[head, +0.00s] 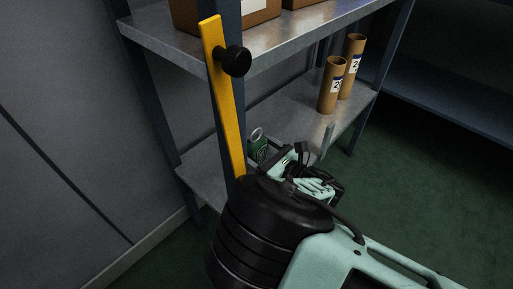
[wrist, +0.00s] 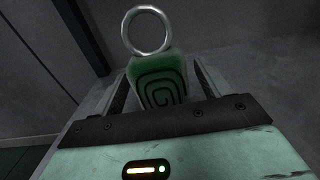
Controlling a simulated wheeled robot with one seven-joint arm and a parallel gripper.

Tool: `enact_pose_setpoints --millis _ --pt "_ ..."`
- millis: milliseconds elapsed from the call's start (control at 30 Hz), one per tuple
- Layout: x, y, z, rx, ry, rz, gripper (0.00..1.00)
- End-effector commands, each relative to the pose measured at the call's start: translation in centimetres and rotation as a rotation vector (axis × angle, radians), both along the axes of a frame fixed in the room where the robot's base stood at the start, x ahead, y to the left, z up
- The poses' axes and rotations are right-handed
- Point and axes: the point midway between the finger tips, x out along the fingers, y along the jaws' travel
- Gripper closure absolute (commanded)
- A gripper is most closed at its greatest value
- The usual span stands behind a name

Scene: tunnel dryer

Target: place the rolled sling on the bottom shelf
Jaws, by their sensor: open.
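The rolled sling (head: 258,150) is a small green roll with a dark spiral on its face and a metal ring on top. It appears to stand upright on the grey bottom shelf (head: 290,112), near the yellow-marked post. In the wrist view the sling (wrist: 162,84) sits between the two fingers of my gripper (wrist: 161,78). The jaws are open, with a finger on each side of it. In the head view my gripper (head: 285,158) is at the sling, and my arm hides part of the shelf's front.
Two brown cardboard tubes (head: 332,86) with white labels stand on the same shelf to the right. A yellow strip (head: 225,95) and black knob (head: 235,61) are on the front post. Boxes (head: 235,12) sit on the shelf above. Free shelf surface lies between sling and tubes.

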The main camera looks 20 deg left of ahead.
Motion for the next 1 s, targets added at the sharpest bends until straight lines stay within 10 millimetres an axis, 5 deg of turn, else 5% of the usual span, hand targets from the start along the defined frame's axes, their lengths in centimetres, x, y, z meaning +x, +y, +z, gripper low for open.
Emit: enact_pose_setpoints --millis 500,1000 --pt "-3.7 -9.1 0.1 -0.005 0.002 -0.002 0.24" --pt "-3.7 -10.8 0.2 0.012 0.046 -0.043 0.24"
